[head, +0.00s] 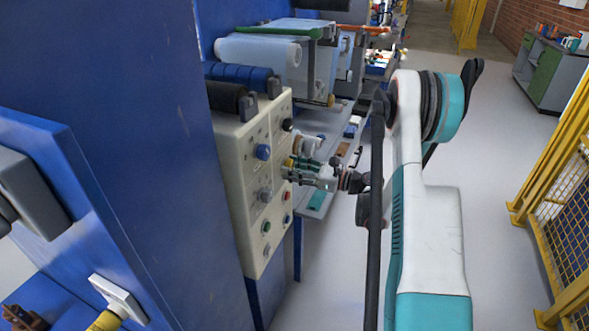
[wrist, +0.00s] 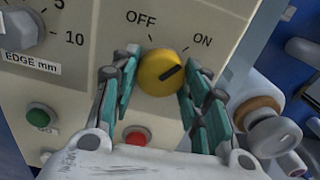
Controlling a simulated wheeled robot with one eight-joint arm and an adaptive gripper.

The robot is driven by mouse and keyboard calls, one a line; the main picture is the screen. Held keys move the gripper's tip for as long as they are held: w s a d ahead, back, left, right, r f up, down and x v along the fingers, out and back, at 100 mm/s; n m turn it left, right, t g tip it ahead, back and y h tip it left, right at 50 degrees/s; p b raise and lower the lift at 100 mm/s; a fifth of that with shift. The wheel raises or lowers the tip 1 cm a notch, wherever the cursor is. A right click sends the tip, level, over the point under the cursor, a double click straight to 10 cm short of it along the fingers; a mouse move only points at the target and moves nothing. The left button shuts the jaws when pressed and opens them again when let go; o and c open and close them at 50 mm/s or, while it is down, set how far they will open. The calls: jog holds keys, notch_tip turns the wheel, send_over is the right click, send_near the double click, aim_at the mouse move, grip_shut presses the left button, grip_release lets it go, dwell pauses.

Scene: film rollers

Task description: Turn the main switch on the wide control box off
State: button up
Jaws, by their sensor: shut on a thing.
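The wide control box (head: 238,172) is a cream panel on a blue machine; its labelled face (wrist: 90,35) fills much of the wrist view. The main switch is a round yellow knob (wrist: 158,75) with a black pointer line, aimed up and right toward the ON mark. The OFF mark is above it, to the left. My gripper (wrist: 160,62) has its teal fingers on the left and right sides of the knob, shut on it. In the head view my gripper (head: 293,168) meets the panel's right part, and the knob is mostly hidden.
A red button (wrist: 137,136) and a green button (wrist: 40,116) sit below the knob. A grey dial (wrist: 20,28) is to its left. A pale cylindrical fitting (wrist: 272,132) stands out just right of my fingers. Film rollers (head: 262,54) lie behind the box; open floor is to the right.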

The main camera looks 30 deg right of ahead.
jog(key=shift+n, duration=0.3)
jog(key=n, duration=1.3)
jog(key=shift+n, duration=0.3)
dwell(0.3)
jog(key=o, duration=1)
jog(key=shift+o, duration=0.2)
jog(key=shift+d, duration=0.15)
jog(key=v, duration=1.1)
jog(key=shift+s+d, duration=0.25)
jog(key=shift+s, duration=0.1)
